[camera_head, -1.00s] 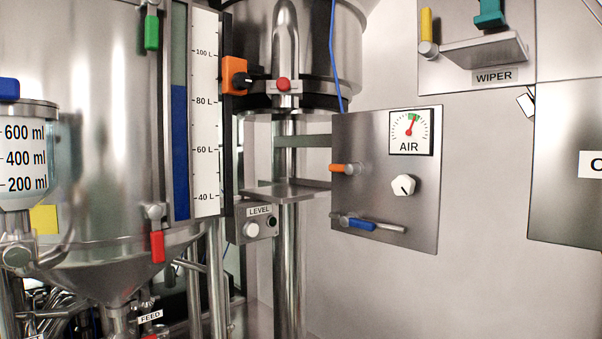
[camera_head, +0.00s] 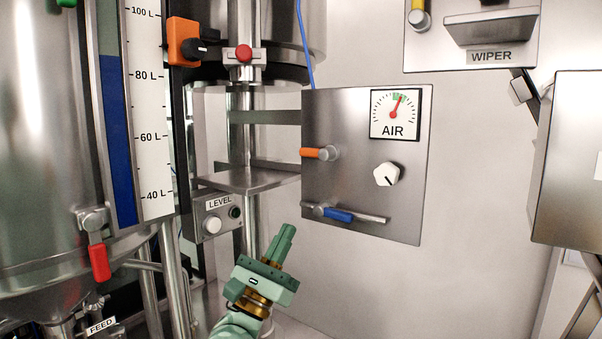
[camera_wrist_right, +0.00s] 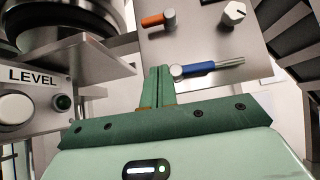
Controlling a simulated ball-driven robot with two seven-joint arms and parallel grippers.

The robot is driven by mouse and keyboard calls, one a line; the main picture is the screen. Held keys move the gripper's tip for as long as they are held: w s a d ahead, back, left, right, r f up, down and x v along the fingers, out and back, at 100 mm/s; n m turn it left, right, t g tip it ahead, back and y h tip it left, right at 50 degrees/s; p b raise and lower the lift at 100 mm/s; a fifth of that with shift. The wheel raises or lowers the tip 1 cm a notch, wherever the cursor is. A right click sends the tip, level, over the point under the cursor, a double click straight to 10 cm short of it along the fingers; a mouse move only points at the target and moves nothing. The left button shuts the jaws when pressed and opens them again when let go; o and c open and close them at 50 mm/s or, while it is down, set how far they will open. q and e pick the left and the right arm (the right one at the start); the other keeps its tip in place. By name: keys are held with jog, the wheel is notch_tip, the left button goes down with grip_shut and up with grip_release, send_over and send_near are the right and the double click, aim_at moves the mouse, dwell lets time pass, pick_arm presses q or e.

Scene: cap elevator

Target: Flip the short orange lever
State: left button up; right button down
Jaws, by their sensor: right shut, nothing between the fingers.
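The short orange lever (camera_head: 313,153) sticks out to the left from its grey pivot on the steel AIR panel (camera_head: 350,110). It also shows in the right wrist view (camera_wrist_right: 155,20), above my fingers. My right gripper (camera_head: 285,232) is shut and empty, below and to the left of the panel, fingers pointing up. In the right wrist view its fingertips (camera_wrist_right: 160,70) appear just left of the blue lever (camera_wrist_right: 208,68); I cannot tell whether they touch it. My left gripper is not in view.
The blue lever (camera_head: 342,215) lies along the panel's lower edge, and a white knob (camera_head: 386,174) is at its right. A LEVEL box (camera_head: 217,215) and a steel shelf (camera_head: 245,180) stand to the left. A grey box (camera_head: 570,160) juts out at the right.

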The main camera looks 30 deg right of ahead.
aim_at(315, 153)
jog(key=p+x, duration=0.2)
jog(key=x, duration=0.1)
jog(key=p+x, duration=0.2)
jog(key=x, duration=0.2)
jog(key=p+x, duration=0.2)
jog(key=x, duration=0.1)
jog(key=shift+w+d+r, duration=0.1)
jog(key=shift+w+r, duration=0.25)
jog(key=shift+w, duration=0.05)
notch_tip(315, 153, up, 2)
jog(key=shift+s+r+p, duration=0.1)
jog(key=shift+p, duration=0.7)
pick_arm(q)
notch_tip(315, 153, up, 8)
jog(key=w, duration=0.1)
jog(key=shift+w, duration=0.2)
pick_arm(e)
jog(key=shift+r, duration=0.45)
